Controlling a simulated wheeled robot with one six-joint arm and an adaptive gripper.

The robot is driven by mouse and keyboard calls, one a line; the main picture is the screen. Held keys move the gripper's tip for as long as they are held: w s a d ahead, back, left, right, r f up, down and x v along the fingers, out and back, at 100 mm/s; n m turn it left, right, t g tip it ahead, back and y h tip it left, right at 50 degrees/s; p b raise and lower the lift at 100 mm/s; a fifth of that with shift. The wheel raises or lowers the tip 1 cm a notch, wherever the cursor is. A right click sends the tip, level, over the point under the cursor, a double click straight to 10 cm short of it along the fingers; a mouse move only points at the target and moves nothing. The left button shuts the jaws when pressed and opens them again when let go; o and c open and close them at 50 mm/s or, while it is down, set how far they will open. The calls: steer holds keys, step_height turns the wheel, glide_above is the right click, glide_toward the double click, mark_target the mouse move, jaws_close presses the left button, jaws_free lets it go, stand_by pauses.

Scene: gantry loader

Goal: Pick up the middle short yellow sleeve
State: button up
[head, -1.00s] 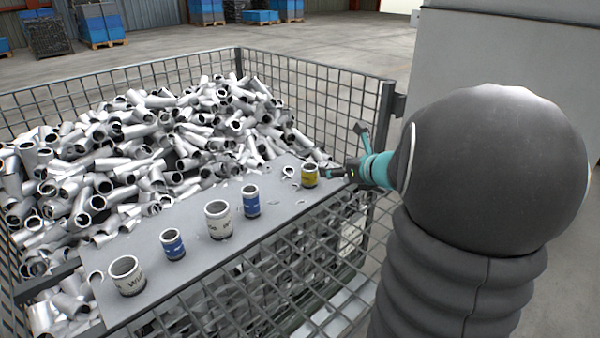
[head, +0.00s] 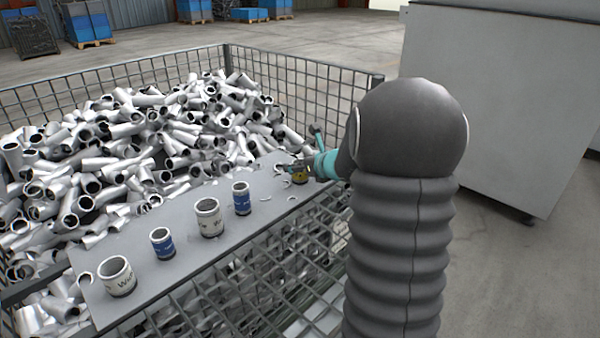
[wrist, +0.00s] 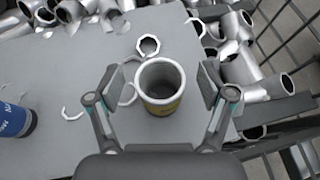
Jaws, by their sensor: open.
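A short yellow sleeve (wrist: 160,90) with a pale rim stands upright on the grey board (wrist: 75,150). It is the only yellow sleeve in view. In the wrist view my gripper (wrist: 163,88) is open, with one finger on each side of the sleeve and a gap on both sides. In the head view my gripper (head: 300,165) is over the far right end of the board and partly hides the yellow sleeve (head: 300,177).
A row of white sleeves (head: 209,218) and blue sleeves (head: 242,199) stands along the board. White ring scraps lie around the yellow sleeve. A mesh cage (head: 300,95) full of metal tubes surrounds the board. A grey cabinet (head: 490,110) stands at right.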

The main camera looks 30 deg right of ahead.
steer(key=shift+w+f, duration=0.1)
steer(key=shift+w, duration=0.1)
steer(key=c, duration=1.4)
steer(key=shift+c, duration=0.5)
